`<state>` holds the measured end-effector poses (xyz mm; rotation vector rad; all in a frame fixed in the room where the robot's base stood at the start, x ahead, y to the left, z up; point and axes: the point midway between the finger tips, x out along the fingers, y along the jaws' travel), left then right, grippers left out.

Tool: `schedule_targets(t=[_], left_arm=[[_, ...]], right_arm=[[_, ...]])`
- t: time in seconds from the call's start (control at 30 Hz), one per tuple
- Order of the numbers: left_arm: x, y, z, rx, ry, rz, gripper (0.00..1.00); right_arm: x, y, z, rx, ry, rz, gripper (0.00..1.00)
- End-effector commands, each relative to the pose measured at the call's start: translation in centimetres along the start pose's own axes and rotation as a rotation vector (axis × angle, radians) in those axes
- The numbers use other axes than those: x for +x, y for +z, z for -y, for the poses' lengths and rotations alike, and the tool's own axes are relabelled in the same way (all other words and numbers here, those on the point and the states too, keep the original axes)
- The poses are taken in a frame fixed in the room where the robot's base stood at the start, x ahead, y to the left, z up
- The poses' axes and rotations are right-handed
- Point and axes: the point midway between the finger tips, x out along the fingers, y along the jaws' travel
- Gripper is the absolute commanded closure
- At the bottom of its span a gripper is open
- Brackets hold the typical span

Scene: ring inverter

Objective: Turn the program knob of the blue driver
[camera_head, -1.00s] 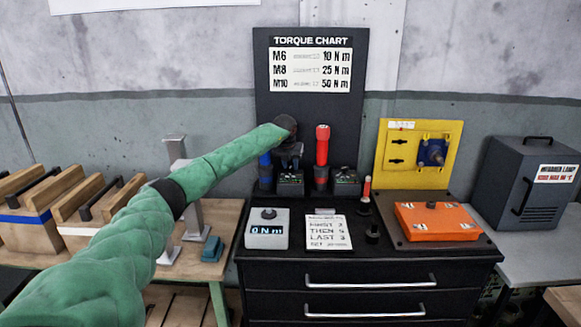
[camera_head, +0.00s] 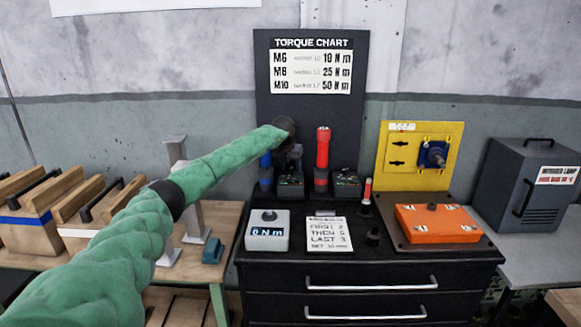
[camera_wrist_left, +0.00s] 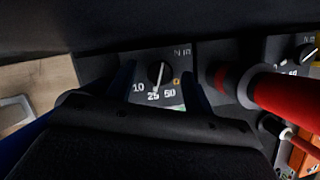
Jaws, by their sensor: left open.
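The blue driver (camera_head: 265,172) stands upright in its dark base on the black cabinet, partly behind my left arm. A blue part of it shows at the lower left of the left wrist view (camera_wrist_left: 30,138). Its program knob (camera_wrist_left: 160,73) is a round black dial with a white pointer, marked 10, 25 and 50. The pointer is directed down toward 25. My left gripper (camera_head: 290,157) is open in front of the driver's base. In the left wrist view its fingers (camera_wrist_left: 158,88) lie on either side of the dial. I cannot tell whether they touch it. My right gripper is out of view.
A red driver (camera_head: 322,148) with a similar dial stands close on the right. A grey display box (camera_head: 267,238) reading 0 N m and a note card (camera_head: 327,232) lie in front. An orange box (camera_head: 438,224) and yellow panel (camera_head: 400,172) are further right.

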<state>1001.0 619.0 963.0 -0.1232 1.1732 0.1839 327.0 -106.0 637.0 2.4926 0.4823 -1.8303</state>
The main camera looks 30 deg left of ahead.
Motion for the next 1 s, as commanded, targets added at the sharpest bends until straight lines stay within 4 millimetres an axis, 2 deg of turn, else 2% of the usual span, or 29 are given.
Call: schedule_targets(t=[0.23,0.5,0.7,1.0], left_arm=[[-1.0,0.0,-0.1,0.0,0.0,0.001,0.48],[-5.1,0.0,-0.1,0.0,0.0,0.002,0.48],[-7.2,0.0,0.0,0.001,-0.001,0.001,0.48],[-7.8,0.0,0.0,0.0,0.0,-0.001,0.48]], right_arm=[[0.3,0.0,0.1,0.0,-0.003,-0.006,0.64],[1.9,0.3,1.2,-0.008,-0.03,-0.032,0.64],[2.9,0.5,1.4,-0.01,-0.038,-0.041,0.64],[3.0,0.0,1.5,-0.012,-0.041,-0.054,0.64]])
